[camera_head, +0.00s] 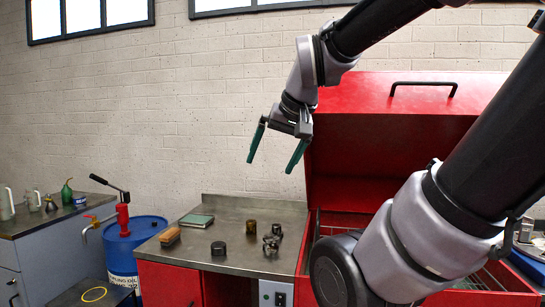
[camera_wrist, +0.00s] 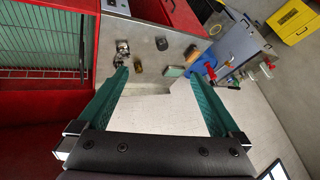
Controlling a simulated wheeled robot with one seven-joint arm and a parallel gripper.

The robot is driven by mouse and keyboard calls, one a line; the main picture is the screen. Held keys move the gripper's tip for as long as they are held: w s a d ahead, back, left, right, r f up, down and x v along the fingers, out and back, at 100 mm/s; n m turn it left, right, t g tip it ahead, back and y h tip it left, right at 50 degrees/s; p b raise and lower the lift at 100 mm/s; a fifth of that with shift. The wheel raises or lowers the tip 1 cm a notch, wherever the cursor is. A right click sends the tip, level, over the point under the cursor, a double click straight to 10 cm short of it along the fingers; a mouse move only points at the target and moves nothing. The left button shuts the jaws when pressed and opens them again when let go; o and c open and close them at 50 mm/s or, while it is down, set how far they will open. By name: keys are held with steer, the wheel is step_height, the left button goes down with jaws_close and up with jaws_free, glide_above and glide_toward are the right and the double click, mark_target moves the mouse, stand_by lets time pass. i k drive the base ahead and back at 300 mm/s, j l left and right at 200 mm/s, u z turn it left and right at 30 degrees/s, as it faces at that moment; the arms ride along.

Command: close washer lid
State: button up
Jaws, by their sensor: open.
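The red washer lid (camera_head: 365,105) stands raised at the back of the washer in the head view, with a black handle (camera_head: 423,88) on its upper face. The open red washer tub (camera_head: 490,282) is below it, partly hidden by my arm. In the wrist view the tub's wire rack (camera_wrist: 42,40) shows at the upper left. My gripper (camera_head: 273,158) is open and empty, in the air left of the lid, above the metal worktop. Its two green fingers spread apart in the wrist view (camera_wrist: 168,82), with nothing between them.
The metal worktop (camera_head: 240,235) left of the washer carries a green book (camera_head: 196,221), a brush (camera_head: 169,237) and several small dark parts. A blue drum (camera_head: 135,245) with a red pump and a grey bench (camera_head: 60,235) stand further left. The air around my gripper is clear.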

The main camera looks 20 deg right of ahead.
mark_target(372, 131)
steer(key=z, duration=1.65)
